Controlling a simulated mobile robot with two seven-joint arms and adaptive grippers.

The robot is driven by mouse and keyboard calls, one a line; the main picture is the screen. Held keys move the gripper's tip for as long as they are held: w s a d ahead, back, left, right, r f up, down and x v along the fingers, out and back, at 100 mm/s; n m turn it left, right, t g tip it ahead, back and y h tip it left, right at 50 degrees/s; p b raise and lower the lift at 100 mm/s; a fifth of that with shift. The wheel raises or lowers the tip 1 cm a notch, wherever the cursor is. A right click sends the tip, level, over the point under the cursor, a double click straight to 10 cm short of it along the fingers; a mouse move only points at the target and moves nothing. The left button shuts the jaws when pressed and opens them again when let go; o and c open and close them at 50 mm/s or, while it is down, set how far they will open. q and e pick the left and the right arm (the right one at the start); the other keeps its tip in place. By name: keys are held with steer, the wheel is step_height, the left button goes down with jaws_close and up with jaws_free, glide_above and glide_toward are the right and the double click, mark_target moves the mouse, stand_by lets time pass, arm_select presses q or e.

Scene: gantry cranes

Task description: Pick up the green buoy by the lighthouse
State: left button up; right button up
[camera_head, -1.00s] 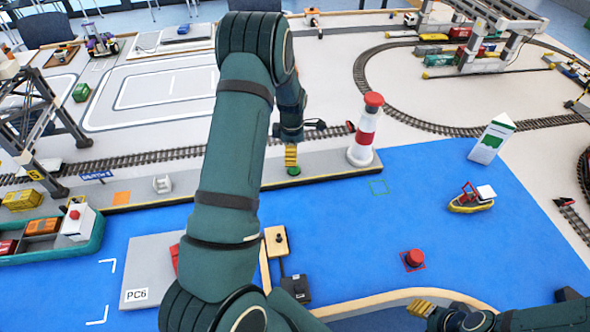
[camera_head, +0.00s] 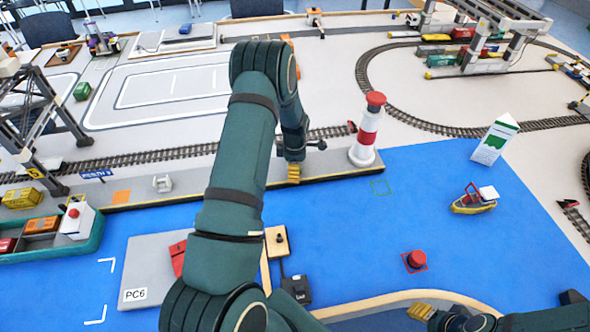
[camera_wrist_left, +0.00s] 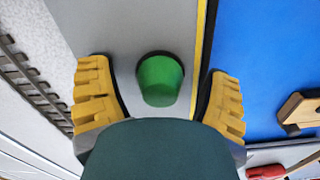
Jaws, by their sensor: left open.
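The green buoy (camera_wrist_left: 160,80) stands on the grey quay strip in the left wrist view, between the two yellow fingers of my open left gripper, with a gap on each side. In the head view my left gripper (camera_head: 293,173) points down at the quay, left of the red and white lighthouse (camera_head: 366,140), and hides the buoy. My right gripper (camera_head: 421,311) shows only its yellow finger pads at the bottom of the head view, far from the buoy; its opening is unclear.
The quay (camera_head: 330,168) has a yellow edge along the blue water sheet (camera_head: 340,235). A railway track (camera_head: 150,158) runs behind it. A red buoy (camera_head: 415,258) and a small yellow boat (camera_head: 474,199) are on the blue area to the right.

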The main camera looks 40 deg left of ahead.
arm_select(q)
steer(key=c, duration=1.3)
